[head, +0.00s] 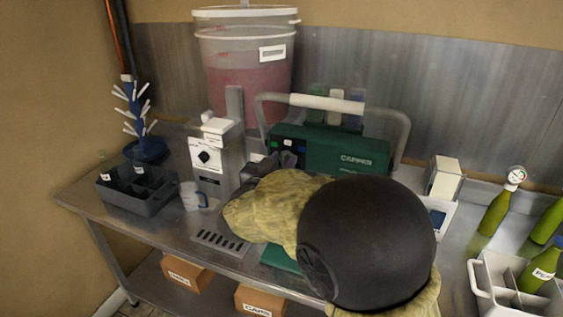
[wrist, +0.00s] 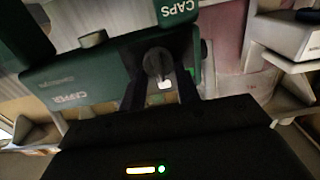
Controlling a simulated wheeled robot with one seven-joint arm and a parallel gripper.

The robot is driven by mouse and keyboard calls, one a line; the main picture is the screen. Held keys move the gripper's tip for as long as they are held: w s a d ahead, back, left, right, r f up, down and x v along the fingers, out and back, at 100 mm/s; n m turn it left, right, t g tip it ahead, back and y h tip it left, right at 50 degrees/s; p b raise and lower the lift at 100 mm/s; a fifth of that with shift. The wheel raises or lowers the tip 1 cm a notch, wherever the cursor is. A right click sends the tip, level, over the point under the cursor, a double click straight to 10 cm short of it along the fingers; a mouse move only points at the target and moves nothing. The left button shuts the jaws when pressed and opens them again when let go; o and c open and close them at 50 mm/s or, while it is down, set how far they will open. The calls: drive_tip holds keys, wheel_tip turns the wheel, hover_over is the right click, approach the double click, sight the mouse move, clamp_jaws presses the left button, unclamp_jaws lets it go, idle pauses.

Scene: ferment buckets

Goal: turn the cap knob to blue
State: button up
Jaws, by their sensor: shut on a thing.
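The green capper (head: 345,150) stands on the bench under a pale handle bar. In the wrist view the capper (wrist: 75,88) appears upside down, with its CAPS label (wrist: 177,10) at the top. The dark cap knob (wrist: 158,62) sits on its panel, with a white patch and a green patch beside it. My gripper (wrist: 160,92) is shut on the knob, one finger on each side. The knob's pointing direction is unclear.
A grey dispenser (head: 218,160) and a large pink-filled bucket (head: 247,85) stand left of and behind the capper. A mug (head: 193,196) and a dark divided crate (head: 138,192) are farther left. Green bottles (head: 494,212) and a white crate (head: 490,275) are at right. My arm covers the bench front.

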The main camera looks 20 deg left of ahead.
drive_tip(key=m+b, duration=0.5)
drive_tip(key=shift+d+f, duration=0.25)
drive_tip(key=shift+f, duration=0.05)
drive_tip(key=m+b, duration=0.3)
drive_tip(key=b, duration=0.1)
drive_tip(key=shift+r+m, duration=0.1)
drive_tip(key=shift+m, duration=0.3)
drive_tip(key=o, duration=1)
drive_tip(key=shift+d, duration=0.1)
drive_tip(key=shift+c, duration=0.2)
drive_tip(key=shift+s, duration=0.1)
drive_tip(key=s+a+b, duration=0.1)
drive_tip(key=s, duration=1.6)
drive_tip(key=shift+s+a+b, duration=0.15)
drive_tip(key=shift+a+b, duration=0.05)
drive_tip(key=shift+b, duration=0.15)
